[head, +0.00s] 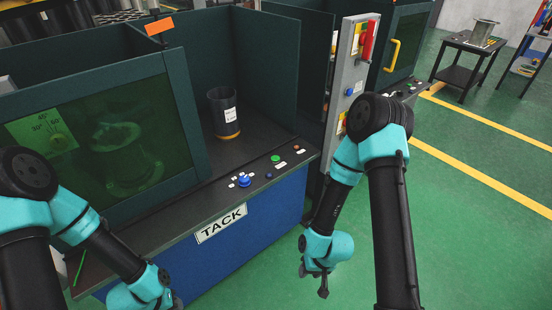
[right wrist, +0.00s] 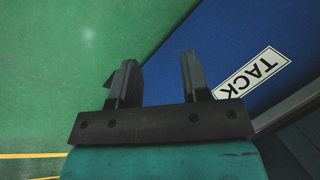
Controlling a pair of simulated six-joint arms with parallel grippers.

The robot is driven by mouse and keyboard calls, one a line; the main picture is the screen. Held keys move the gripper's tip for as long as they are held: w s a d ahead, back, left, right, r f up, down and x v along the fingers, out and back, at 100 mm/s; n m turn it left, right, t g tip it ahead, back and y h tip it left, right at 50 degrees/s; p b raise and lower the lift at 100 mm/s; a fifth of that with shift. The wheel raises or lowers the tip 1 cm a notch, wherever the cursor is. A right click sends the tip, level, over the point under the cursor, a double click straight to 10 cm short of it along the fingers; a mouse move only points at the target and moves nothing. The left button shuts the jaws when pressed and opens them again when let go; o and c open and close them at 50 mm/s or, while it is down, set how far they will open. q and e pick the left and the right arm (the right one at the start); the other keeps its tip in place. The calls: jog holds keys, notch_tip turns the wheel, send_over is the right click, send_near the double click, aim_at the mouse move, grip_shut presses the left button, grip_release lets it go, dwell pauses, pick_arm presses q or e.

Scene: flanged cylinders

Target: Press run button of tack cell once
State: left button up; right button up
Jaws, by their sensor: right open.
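The tack cell has a blue front with a TACK sign (head: 221,224) and a dark control ledge above it. On the ledge are a green button (head: 276,158), a larger blue button (head: 245,181), a small dark blue button (head: 269,176) and a small red one (head: 296,147). Their labels are too small to read. My right gripper (head: 319,281) hangs low right of the cell front. In the right wrist view it (right wrist: 158,78) is open and empty, with the TACK sign (right wrist: 252,72) to its right. My left arm's end is low at the cell's left front; its fingers are not clear.
A dark cup (head: 224,115) with a white label stands inside the cell. A green-tinted screen (head: 100,135) closes the left part. A grey post (head: 350,75) with a red handle stands right of the cell. Green floor on the right is open, with a small table (head: 470,45) far back.

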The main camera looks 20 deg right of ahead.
grip_shut()
dwell(0.3)
dwell(1.4)
